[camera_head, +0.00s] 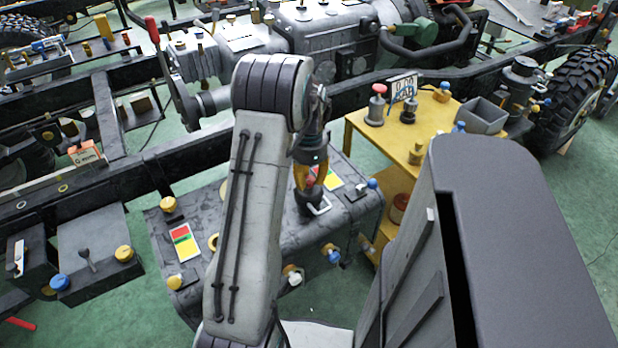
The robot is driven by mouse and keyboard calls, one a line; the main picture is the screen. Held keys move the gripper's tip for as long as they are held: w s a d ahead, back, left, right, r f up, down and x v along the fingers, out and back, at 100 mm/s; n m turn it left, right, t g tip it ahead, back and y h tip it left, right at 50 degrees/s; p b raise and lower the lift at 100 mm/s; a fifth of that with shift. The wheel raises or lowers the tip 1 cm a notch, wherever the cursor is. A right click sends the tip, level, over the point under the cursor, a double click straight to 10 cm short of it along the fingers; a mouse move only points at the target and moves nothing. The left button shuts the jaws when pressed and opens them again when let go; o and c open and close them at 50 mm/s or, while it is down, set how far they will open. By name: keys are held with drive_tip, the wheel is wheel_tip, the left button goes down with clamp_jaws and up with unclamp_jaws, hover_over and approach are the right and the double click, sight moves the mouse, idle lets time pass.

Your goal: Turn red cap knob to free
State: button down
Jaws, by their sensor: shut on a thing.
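My gripper (313,184) points down over the top of a dark grey tank-like box (245,205). Its orange fingers are closed around a small red cap knob (310,182), which shows between them. The knob sits on a dark base on the box top, beside a pale metal loop handle (320,208). A card with red, yellow and green fields (331,180) lies just behind the fingers and is partly hidden. The knob's turn angle cannot be told. My arm hides part of the box top.
A second coloured card (185,242) and yellow knobs (168,204) are on the box's left. A blue knob (372,183) stands to the right. A yellow table (440,120) behind carries another red-topped knob (378,90) and a grey bin (483,116). Chassis rails (100,180) run behind.

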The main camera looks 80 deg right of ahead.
drive_tip(key=shift+n, duration=0.3)
drive_tip(key=n, duration=0.3)
drive_tip(key=shift+n, duration=0.4)
drive_tip(key=n, duration=0.4)
drive_tip(key=shift+n+p, duration=0.3)
drive_tip(key=shift+p, duration=0.1)
drive_tip(key=n, duration=0.4)
drive_tip(key=shift+n, duration=2.4)
drive_tip(key=c, duration=0.9)
unclamp_jaws()
drive_tip(key=shift+o, duration=0.2)
